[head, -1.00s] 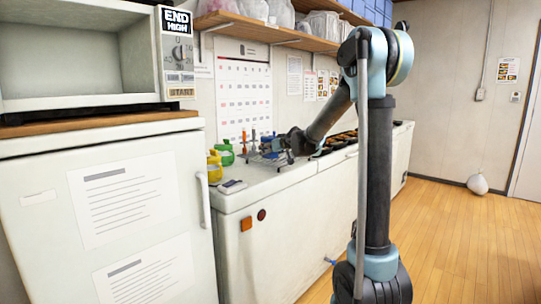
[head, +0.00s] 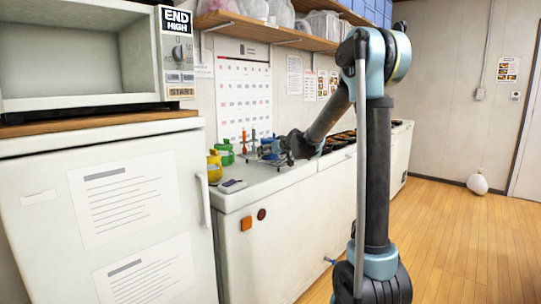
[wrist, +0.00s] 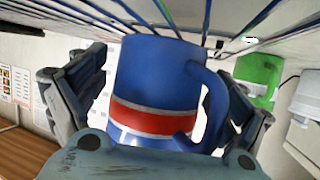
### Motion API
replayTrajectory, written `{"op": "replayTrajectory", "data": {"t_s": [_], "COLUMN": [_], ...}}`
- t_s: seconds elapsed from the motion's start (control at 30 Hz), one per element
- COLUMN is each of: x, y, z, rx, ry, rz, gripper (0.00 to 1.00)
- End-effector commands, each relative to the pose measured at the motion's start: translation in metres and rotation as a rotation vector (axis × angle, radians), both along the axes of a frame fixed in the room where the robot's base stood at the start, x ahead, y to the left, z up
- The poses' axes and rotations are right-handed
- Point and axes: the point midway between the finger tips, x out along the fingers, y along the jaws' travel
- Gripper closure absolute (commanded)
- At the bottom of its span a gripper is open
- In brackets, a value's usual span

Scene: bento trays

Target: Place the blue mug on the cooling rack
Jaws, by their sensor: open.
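The blue mug (wrist: 155,75) with a red band fills the middle of the wrist view, its handle to the right. The cooling rack (wrist: 245,22) is a set of wires along the top of that view, at the mug's end; the mug appears to be at the rack, but I cannot tell whether it bears its weight. My gripper (wrist: 158,82) is open, with one finger on each side of the mug. In the head view my gripper (head: 277,147) is over the counter, largely hiding the rack and mug.
A green mug (wrist: 260,78) is beside the rack; it also shows in the head view (head: 223,157). A yellow mug (head: 214,167) stands to its left on the counter (head: 240,195). The stove (head: 340,139) is to the right, and a shelf (head: 285,34) hangs above.

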Motion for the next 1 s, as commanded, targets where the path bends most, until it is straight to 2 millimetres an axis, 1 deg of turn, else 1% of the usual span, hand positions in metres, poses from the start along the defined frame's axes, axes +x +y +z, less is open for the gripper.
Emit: {"op": "replayTrajectory", "data": {"t_s": [0.17,0.8,1.0], "x": [-0.009,-0.075,-0.088], "y": [-0.006,-0.046,-0.055], "z": [0.004,0.036,0.043], "rx": [0.000,0.000,0.000], "ry": [0.000,0.000,0.000], "rz": [0.000,0.001,0.001], "gripper": [0.08,0.08,0.08]}}
